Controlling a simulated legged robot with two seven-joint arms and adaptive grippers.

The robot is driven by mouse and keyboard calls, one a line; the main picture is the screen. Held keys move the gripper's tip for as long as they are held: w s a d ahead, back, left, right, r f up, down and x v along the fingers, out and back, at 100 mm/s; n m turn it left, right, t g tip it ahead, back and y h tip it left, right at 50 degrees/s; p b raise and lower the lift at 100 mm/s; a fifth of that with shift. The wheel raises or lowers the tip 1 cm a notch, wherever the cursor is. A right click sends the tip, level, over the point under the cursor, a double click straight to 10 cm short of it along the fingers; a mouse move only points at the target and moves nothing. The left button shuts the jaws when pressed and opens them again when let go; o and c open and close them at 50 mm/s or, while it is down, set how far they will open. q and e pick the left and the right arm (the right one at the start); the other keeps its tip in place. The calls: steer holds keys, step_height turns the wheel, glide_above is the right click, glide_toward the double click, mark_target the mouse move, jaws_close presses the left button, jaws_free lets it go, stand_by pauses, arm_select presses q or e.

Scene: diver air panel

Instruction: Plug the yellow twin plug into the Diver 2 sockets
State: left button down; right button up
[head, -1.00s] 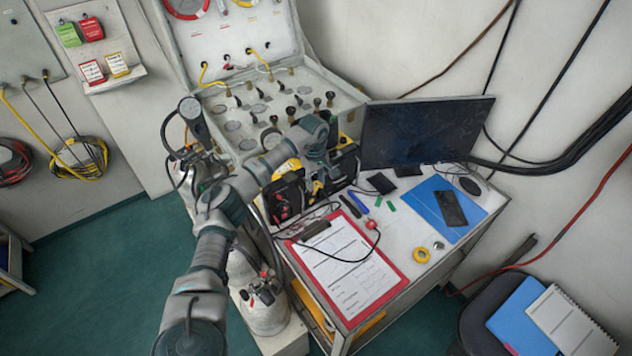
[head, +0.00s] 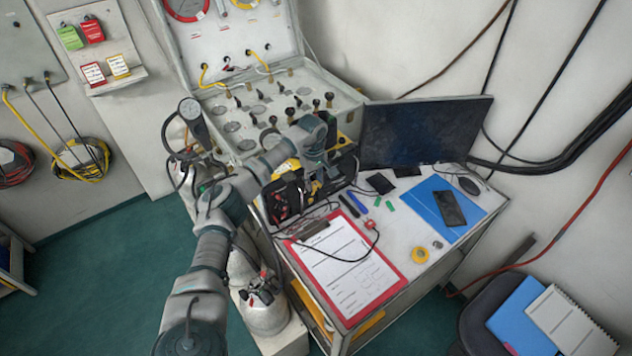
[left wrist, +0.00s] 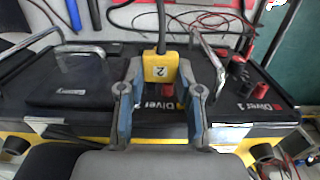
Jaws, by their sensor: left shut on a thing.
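The yellow twin plug (left wrist: 161,67), marked 2, is held upright between the two fingers of my left gripper (left wrist: 160,75) in the left wrist view. A dark cable rises from its top. It is over the black top face that carries the "Diver 2" label (left wrist: 178,134). In the head view my left arm reaches over the black and yellow unit (head: 290,195); the plug is too small to make out there. My right gripper is not in view.
Red parts (left wrist: 238,75) stand by the "Diver 1" label at right. Metal handles (left wrist: 222,52) rise from the unit. A monitor (head: 425,130), red clipboard (head: 345,265) and gauge panel (head: 250,110) surround it. Loose cables lie on the table.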

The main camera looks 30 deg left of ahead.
arm_select(q)
steer(key=shift+w+a+r, duration=0.25)
steer(key=shift+a+r, duration=0.2)
steer(key=shift+a, duration=0.2)
steer(key=c, duration=0.8)
jaws_free()
steer(key=shift+o, duration=0.4)
steer(key=shift+w+a+f, duration=0.1)
steer(key=shift+a+f, duration=0.15)
steer(key=shift+d+f, duration=0.1)
steer(key=shift+f, duration=0.05)
